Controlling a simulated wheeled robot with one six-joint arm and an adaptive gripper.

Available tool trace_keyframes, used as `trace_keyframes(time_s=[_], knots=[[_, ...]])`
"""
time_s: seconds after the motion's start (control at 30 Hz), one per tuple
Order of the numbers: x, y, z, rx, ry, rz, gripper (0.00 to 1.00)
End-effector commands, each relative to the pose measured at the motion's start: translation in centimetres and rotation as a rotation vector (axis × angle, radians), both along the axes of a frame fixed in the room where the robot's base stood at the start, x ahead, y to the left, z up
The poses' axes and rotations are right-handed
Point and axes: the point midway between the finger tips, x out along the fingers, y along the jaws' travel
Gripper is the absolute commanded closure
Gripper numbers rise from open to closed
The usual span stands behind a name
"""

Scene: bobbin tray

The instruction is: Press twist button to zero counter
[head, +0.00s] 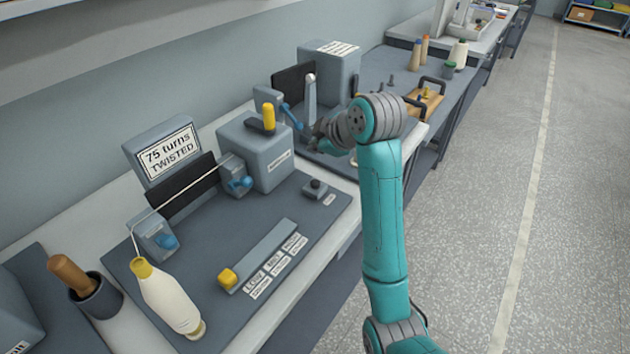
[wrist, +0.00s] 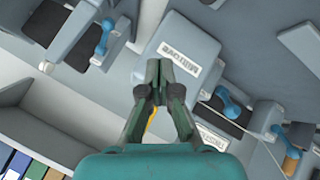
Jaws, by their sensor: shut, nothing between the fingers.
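A grey counter box (head: 155,150) reads "75 turns TWISTED" in the head view. A small dark button (head: 316,187) on a low base stands at the right of the dark grey station mat, with a small label beside it; I cannot read that label. My gripper (wrist: 158,68) is shut and empty. In the wrist view its fingertips overlap a pale box with a printed label (wrist: 182,60). In the head view the gripper (head: 318,130) is small and dark, right of the grey box with a yellow handle (head: 268,118), up and apart from the button.
A white thread (head: 180,192) runs from a cream bobbin (head: 168,299) past clamps with blue knobs (head: 240,184). A slider bar with a yellow knob (head: 228,277) and printed labels lies in front. Another station with a wooden board (head: 425,102) stands behind. Open floor lies right.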

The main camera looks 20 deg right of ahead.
Motion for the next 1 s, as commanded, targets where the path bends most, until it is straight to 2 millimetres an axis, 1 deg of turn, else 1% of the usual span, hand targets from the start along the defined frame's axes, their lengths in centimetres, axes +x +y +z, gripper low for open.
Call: trace_keyframes(time_s=[0.2, 0.5, 0.7, 1.0], knots=[[-0.1, 0.0, -2.9, 0.000, 0.005, 0.000, 1.00], [0.0, 0.0, -6.3, 0.001, 0.002, 0.000, 1.00], [0.0, 0.0, -7.4, 0.000, 0.001, 0.000, 1.00], [0.0, 0.0, -7.7, 0.000, 0.000, 0.000, 1.00]])
